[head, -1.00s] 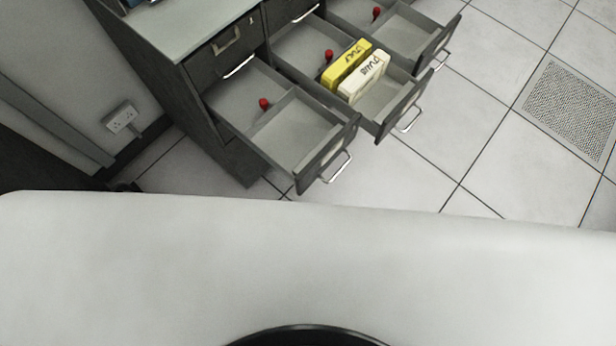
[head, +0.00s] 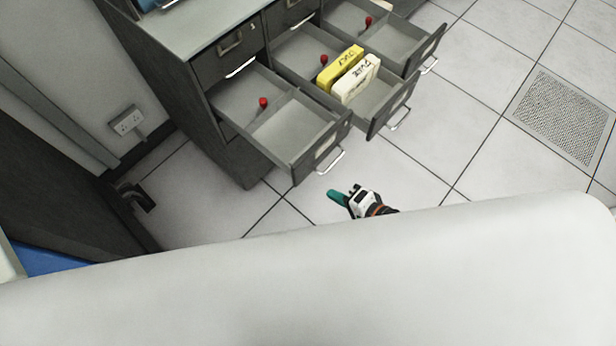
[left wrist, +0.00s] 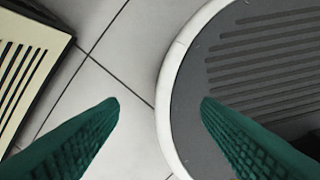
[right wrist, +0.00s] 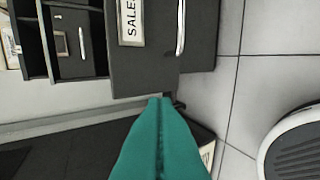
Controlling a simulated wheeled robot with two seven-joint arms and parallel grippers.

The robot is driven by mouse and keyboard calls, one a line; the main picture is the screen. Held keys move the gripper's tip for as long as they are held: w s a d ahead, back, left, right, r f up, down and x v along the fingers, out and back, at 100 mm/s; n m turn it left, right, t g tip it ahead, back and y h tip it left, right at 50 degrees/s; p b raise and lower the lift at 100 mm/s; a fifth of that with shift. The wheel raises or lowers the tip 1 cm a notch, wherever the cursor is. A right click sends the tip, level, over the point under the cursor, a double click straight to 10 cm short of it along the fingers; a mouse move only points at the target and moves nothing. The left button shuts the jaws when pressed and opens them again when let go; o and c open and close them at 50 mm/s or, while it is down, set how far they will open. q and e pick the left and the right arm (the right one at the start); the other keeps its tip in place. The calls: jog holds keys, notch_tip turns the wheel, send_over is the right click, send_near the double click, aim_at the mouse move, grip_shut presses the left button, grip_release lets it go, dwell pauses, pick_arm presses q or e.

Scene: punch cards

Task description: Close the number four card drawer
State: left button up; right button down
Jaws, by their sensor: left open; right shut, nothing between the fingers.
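A dark grey card cabinet (head: 158,72) shows in the head view with three drawers pulled open. The nearest open drawer (head: 325,150) is empty but for a red knob. The middle open drawer (head: 385,115) holds a yellow card block (head: 340,68) and a cream one (head: 357,80). The far open drawer (head: 427,52) looks empty but for a red knob. I cannot read which drawer is number four. My right gripper (head: 337,197) is shut and empty, just below the nearest drawer's handle. In the right wrist view its fingers point at a drawer front labelled "SALES" (right wrist: 131,20). My left gripper (left wrist: 160,102) is open and empty.
A wall socket (head: 128,121) is left of the cabinet. A floor grille (head: 566,112) lies at the right, with clear tiled floor between. A cream slatted box (left wrist: 30,65) stands at the left in the left wrist view.

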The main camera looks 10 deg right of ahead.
aim_at(300, 174)
jog(key=x, duration=0.5)
jog(key=r+x, duration=0.1)
jog(key=x, duration=0.2)
jog(key=shift+w+a+r, duration=0.15)
jog(key=shift+w+a, duration=0.05)
jog(key=shift+w, duration=0.05)
pick_arm(q)
jog(key=shift+s+r+p, duration=0.3)
jog(key=shift+s+p, duration=0.05)
jog(key=shift+s, duration=0.2)
pick_arm(e)
jog(key=shift+w+a, duration=0.4)
jog(key=shift+w, duration=0.1)
